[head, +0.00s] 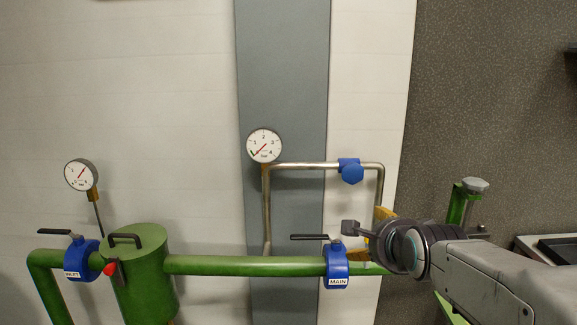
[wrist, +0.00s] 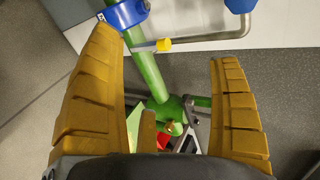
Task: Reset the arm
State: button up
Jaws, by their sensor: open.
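My arm reaches in from the lower right of the head view. My gripper (head: 382,228) is at its end, partly hidden behind the wrist, near the right end of the green pipe (head: 245,266) and right of the blue MAIN valve (head: 337,268). In the wrist view my gripper (wrist: 172,75) shows two yellow-brown ribbed fingers spread wide apart, with nothing held between them. Beyond them the green pipe (wrist: 150,75) runs down to a green fitting. A small yellow part (wrist: 163,45) and a blue valve body (wrist: 126,14) show above.
A green tank (head: 140,275) stands left, with the blue INLET valve (head: 81,260) beside it. Gauges hang at left (head: 81,175) and centre (head: 264,146). A steel bypass pipe carries a blue valve (head: 351,171). A green post (head: 462,203) and a dark tray (head: 560,249) are at right.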

jog(key=s+f+n+g+p, duration=0.2)
jog(key=s+n+g+p, duration=0.2)
jog(key=s+n, duration=0.5)
jog(key=s+f+n+g+p, duration=0.2)
jog(key=s+n, duration=0.7)
jog(key=s, duration=0.9)
jog(key=g+p, duration=0.2)
jog(key=p, duration=0.1)
jog(key=shift+n, duration=0.4)
